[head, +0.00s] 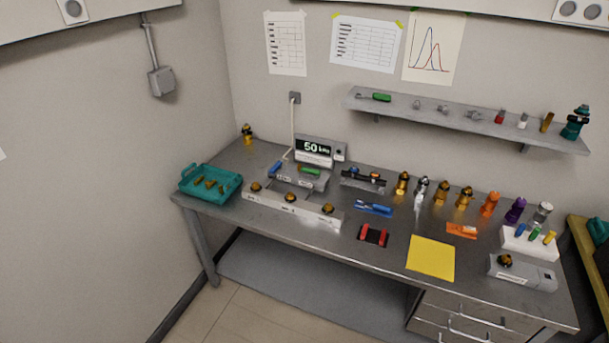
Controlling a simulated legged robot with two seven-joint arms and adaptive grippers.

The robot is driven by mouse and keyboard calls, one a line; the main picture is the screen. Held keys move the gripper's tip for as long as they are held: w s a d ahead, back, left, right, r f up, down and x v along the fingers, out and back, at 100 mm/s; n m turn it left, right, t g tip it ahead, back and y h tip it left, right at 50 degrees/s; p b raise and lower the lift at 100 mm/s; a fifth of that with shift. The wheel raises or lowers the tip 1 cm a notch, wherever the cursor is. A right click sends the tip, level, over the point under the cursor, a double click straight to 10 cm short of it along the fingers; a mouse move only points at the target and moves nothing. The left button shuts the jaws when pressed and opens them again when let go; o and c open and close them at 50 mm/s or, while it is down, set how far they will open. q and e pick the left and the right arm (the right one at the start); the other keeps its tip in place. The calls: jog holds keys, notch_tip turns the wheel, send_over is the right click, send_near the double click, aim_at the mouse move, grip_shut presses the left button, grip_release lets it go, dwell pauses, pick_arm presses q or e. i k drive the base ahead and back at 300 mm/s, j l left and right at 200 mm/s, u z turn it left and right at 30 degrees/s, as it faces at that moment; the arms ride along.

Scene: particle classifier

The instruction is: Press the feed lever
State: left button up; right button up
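No part clearly marked as the feed lever can be made out at this size. A grey unit (297,183) stands at the back left of the metal workbench, with a blue piece (275,168) and a green piece (309,171) on its top; I cannot tell whether either is a lever. Behind it stands a display box (314,151) reading about "50 kHz". In front is a long pale block (292,206) with 3 dark-and-gold knobs on top. Neither of my grippers is in view.
A teal tray (232,191) with brass pieces sits at the bench's left end. A yellow sheet (431,259), a red-and-black holder (373,235) and several coloured fittings fill the middle and right. A wall shelf (465,122) hangs above. Floor (240,318) in front is clear.

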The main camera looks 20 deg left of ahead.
aim_at(277, 165)
jog(key=i+j, duration=0.2)
jog(key=j, duration=0.15)
jog(key=i+j+z, duration=0.15)
jog(key=j, duration=0.2)
jog(key=i+j, duration=0.15)
jog(key=j, duration=0.2)
jog(key=i+j+z, duration=0.15)
jog(key=j, duration=0.2)
jog(key=i+j, duration=0.15)
jog(key=j, duration=0.25)
jog(key=i+j+z, duration=0.15)
jog(key=j, duration=0.25)
